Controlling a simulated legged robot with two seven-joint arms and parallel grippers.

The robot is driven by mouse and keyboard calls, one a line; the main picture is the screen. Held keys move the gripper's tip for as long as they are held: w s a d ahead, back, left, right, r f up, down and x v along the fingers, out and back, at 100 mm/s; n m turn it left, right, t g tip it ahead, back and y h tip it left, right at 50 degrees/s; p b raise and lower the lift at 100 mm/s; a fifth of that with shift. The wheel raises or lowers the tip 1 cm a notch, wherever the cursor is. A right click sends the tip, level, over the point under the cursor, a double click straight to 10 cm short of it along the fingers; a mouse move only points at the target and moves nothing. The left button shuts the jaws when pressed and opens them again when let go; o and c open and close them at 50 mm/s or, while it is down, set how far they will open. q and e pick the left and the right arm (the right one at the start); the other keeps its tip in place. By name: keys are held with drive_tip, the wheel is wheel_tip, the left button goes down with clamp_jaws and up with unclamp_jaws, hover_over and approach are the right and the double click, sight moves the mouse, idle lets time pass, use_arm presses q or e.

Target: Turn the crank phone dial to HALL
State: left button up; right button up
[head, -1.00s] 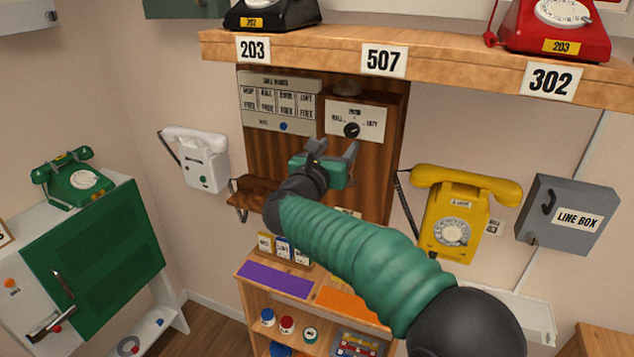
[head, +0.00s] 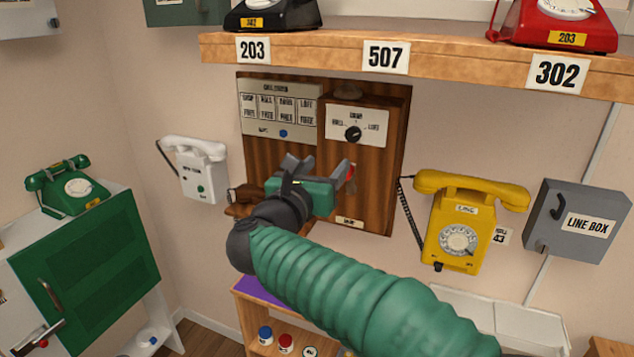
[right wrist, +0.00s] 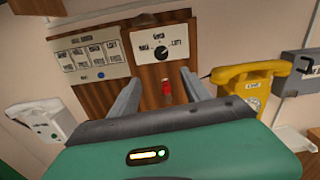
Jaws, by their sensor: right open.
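The crank phone (head: 365,200) is a dark wooden box on a wooden wall board. Its round black dial knob (head: 353,134) sits on a white plate (head: 375,125) with words around it; HALL appears to be at the left. I cannot tell which word the knob points to. The knob (right wrist: 162,53) also shows in the right wrist view, beyond the fingertips. A red-ended part (right wrist: 167,90), perhaps the crank handle, shows between the fingers. My right gripper (head: 318,168) is open and empty, below and left of the knob and apart from it. My left gripper is out of view.
A pale panel (head: 280,110) with labelled rows hangs left of the dial. A white phone (head: 200,172) is left and a yellow phone (head: 458,235) right. A wooden shelf (head: 430,62) overhangs above. A grey line box (head: 577,222) is far right.

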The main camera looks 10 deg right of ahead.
drive_tip(key=b+v, duration=0.1)
drive_tip(key=v, duration=0.2)
drive_tip(key=shift+s, duration=0.15)
drive_tip(key=shift+d+b, duration=0.25)
drive_tip(key=shift+b, duration=0.4)
drive_tip(key=shift+f, duration=0.15)
